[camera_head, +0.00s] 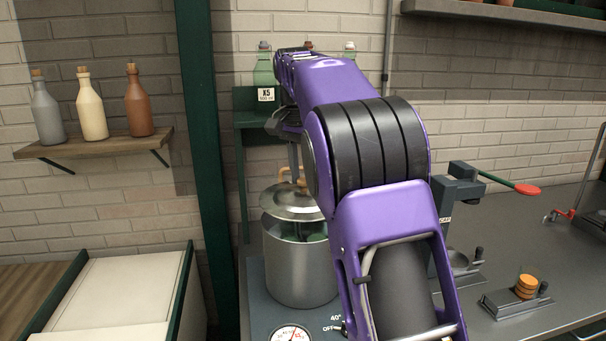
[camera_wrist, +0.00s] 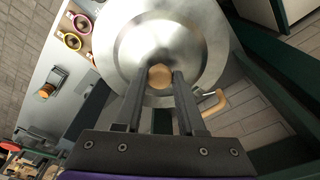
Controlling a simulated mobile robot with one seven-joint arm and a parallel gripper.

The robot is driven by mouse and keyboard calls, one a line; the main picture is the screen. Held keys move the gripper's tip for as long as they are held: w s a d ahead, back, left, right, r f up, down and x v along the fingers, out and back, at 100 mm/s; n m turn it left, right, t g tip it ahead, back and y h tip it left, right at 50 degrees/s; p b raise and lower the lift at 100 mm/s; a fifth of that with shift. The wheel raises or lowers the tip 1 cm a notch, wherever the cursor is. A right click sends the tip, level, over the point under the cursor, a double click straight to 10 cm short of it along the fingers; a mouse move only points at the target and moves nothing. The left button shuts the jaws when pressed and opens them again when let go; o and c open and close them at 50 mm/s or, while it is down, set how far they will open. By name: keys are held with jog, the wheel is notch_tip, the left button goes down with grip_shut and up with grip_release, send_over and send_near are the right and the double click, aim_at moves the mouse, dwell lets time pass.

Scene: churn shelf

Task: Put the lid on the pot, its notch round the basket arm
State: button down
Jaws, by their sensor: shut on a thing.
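The round metal lid (camera_head: 290,203) with its wooden knob is above the open top of the steel pot (camera_head: 299,268). In the head view the lid looks slightly tilted, with a gap between it and the pot rim. My gripper (camera_wrist: 160,75) is shut on the lid's knob (camera_wrist: 160,76) in the wrist view. The lid (camera_wrist: 125,50) fills the top middle there and hides most of the pot. The lid's notch is not clearly visible.
The pot stands on a base with a dial (camera_head: 290,334). A dark green post (camera_head: 207,150) rises to the left. Bottles stand on a wooden shelf (camera_head: 95,146) at left. A dark press-like device (camera_head: 458,195) with a red-tipped lever stands on the counter at right.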

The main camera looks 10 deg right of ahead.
aim_at(303, 187)
jog(key=shift+f, duration=0.15)
jog(key=shift+f+b, duration=0.55)
jog(key=shift+f, duration=0.3)
jog(key=shift+f, duration=0.15)
jog(key=shift+f+b, duration=0.35)
jog(key=shift+f, duration=0.2)
jog(key=shift+f, duration=0.35)
jog(key=shift+f, duration=0.25)
dwell(0.4)
jog(key=shift+c, duration=2.1)
grip_release()
